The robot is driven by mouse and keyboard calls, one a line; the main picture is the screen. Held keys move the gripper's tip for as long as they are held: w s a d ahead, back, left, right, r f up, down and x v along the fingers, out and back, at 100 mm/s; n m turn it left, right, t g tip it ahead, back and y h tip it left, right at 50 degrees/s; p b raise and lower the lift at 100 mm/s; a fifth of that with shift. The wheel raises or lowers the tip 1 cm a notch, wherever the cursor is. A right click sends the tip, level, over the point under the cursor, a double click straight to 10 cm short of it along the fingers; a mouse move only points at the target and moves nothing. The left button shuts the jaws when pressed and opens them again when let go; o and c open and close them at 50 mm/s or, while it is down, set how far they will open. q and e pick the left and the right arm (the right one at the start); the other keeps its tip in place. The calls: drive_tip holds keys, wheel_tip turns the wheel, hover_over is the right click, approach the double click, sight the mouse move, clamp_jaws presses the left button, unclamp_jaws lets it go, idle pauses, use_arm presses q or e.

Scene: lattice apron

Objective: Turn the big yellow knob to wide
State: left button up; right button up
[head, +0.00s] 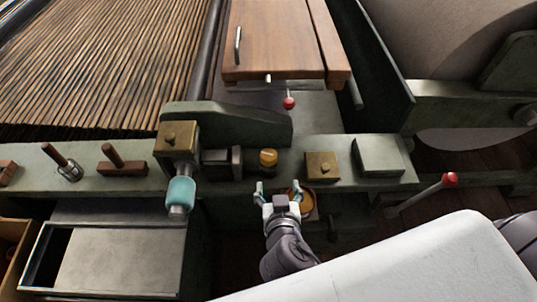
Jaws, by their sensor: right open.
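A yellow knob (268,157) with a dark base sits on the front face of the green machine rail, near the middle of the head view. A larger round amber piece with a reddish rim (308,204) is lower and to the right, partly hidden behind my right gripper; I cannot tell what it is. My right gripper (278,190) is open and empty, its two fingers pointing up toward the rail. It is just below the yellow knob and apart from it in the picture. No marking for wide is readable. My left gripper is not in view.
A brass block with a teal cylinder (180,192) juts out left of the knob. A dark block (222,162) and a brass plate (322,166) flank the knob. A red-tipped lever (449,180) stands at right. A grey drawer (120,262) is at lower left.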

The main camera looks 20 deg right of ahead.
sight(269, 160)
drive_tip(key=shift+t, duration=0.3)
drive_tip(key=x, duration=0.4)
drive_tip(key=a+p+x, duration=0.1)
drive_tip(key=x, duration=0.4)
drive_tip(key=r+x, duration=0.1)
drive_tip(key=x, duration=0.3)
drive_tip(key=shift+w+a+f, duration=0.1)
drive_tip(key=shift+w+f, duration=0.1)
drive_tip(key=shift+w, duration=0.4)
drive_tip(key=shift+c, duration=0.2)
drive_tip(key=c, duration=1.1)
drive_tip(key=shift+c, duration=0.2)
